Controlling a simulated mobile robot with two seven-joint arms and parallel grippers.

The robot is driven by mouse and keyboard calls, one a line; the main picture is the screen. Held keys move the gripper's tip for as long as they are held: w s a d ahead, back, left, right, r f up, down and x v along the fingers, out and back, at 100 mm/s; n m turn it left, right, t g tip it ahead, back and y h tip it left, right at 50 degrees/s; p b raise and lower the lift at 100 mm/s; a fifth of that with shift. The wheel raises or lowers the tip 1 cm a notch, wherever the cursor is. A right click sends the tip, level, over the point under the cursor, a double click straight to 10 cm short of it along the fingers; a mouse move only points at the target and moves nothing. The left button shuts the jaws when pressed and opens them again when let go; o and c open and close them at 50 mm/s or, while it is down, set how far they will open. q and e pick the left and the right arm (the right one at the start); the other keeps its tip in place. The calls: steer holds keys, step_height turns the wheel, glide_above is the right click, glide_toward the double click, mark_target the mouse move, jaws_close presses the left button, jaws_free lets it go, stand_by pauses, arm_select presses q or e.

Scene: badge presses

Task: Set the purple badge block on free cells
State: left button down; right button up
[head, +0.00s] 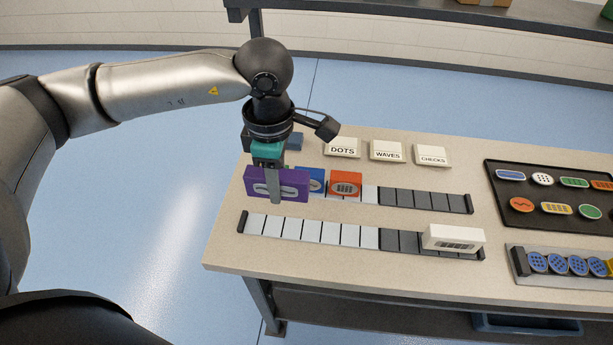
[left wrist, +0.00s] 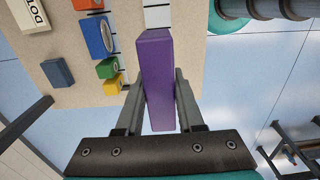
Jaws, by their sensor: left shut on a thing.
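A purple badge block (head: 297,185) with a pale oval badge on its face is held upright in my left gripper (head: 275,192). In the left wrist view the purple block (left wrist: 157,75) sits between the two fingers (left wrist: 158,105). In the head view it overlaps the left end of the back rail (head: 361,194); it appears raised above the table. The back rail carries a blue block (head: 317,184) and an orange block (head: 345,183). The front rail (head: 310,231) has a row of bare light cells, then dark cells with a white block (head: 453,238). My right gripper is out of view.
Cards marked DOTS (head: 342,148), WAVES (head: 388,151) and CHECKS (head: 432,156) stand behind the rails. A black badge tray (head: 491,188) is at right. The left wrist view shows green (left wrist: 107,68), yellow (left wrist: 113,85) and dark blue (left wrist: 57,72) blocks near the held block.

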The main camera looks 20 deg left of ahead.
mark_target(274, 226)
arm_select(q)
steer(key=shift+s+a+f, duration=0.2)
steer(key=shift+a+f, duration=0.25)
steer(key=shift+s+a+f, duration=0.15)
steer(key=shift+a+f, duration=0.3)
steer(key=shift+f+b, duration=0.65)
steer(key=shift+f, duration=0.1)
step_height(274, 226, down, 7)
steer(key=b, duration=0.5)
steer(key=shift+b, duration=0.3)
steer(key=shift+f+b, duration=0.4)
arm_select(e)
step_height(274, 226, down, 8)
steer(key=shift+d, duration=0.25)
arm_select(q)
steer(key=shift+f+b, duration=0.3)
steer(key=shift+b, duration=0.05)
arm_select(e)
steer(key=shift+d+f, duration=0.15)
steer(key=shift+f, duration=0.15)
arm_select(q)
steer(key=shift+c, duration=2.2)
jaws_free()
